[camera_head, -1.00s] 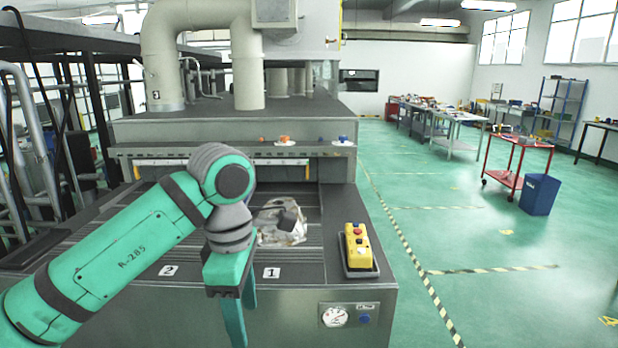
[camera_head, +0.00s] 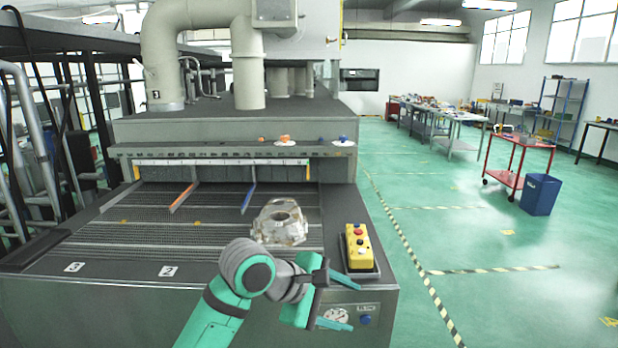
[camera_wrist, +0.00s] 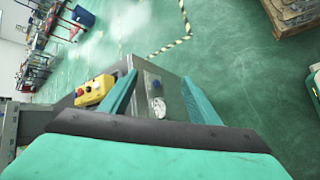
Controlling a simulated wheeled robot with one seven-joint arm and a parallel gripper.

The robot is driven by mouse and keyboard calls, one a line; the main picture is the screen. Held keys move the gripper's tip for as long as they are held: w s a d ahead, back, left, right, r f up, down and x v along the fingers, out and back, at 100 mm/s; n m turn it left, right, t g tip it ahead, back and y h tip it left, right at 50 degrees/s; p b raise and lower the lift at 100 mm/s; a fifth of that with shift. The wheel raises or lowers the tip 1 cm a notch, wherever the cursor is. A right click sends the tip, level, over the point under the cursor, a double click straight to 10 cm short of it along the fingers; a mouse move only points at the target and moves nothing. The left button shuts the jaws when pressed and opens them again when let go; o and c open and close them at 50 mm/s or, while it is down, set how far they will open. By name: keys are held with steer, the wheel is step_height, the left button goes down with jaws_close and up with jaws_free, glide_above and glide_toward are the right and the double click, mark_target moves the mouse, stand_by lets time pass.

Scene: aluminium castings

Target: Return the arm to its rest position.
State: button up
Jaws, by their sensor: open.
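My gripper (camera_head: 339,301) is low at the front right of the machine, near its front edge and in front of the yellow control box. Its two fingers are spread and point to the right, with nothing between them. In the wrist view the open fingers (camera_wrist: 160,92) reach out over the green floor and the machine's side. My green and grey arm comes up from the bottom of the head view. A silvery aluminium casting (camera_head: 280,222) with a round opening sits on the conveyor bed, behind my gripper and apart from it.
The yellow control box (camera_head: 358,247) with red buttons stands on the machine's right corner, close to my gripper. It shows in the wrist view too (camera_wrist: 95,90). A pressure gauge (camera_head: 336,318) is on the front panel. Green floor (camera_head: 500,300) to the right is free.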

steer(key=w+d+f+t+h, duration=0.2)
steer(key=d+f+t+h, duration=0.2)
steer(key=d+f+t, duration=0.3)
steer(key=s+a+f+t+y, duration=0.3)
steer(key=s+f+y, duration=0.2)
steer(key=s+f, duration=0.45)
steer(key=s+a+f+t+y, duration=0.25)
steer(key=s+f+y, duration=0.25)
steer(key=s+f, duration=0.5)
steer(key=s+a+m+y, duration=0.1)
steer(key=s+a+m, duration=0.2)
steer(key=s, duration=0.5)
steer(key=s+a+f+m+g+y, duration=0.1)
steer(key=s+a+m, duration=0.2)
steer(key=s+m, duration=0.2)
steer(key=s+a+m, duration=0.2)
steer(key=s+m, duration=0.1)
steer(key=s, duration=0.7)
steer(key=shift+s+a+f+m+y, duration=0.25)
steer(key=shift+s+a+m+y, duration=0.05)
steer(key=shift+a+m+y, duration=0.1)
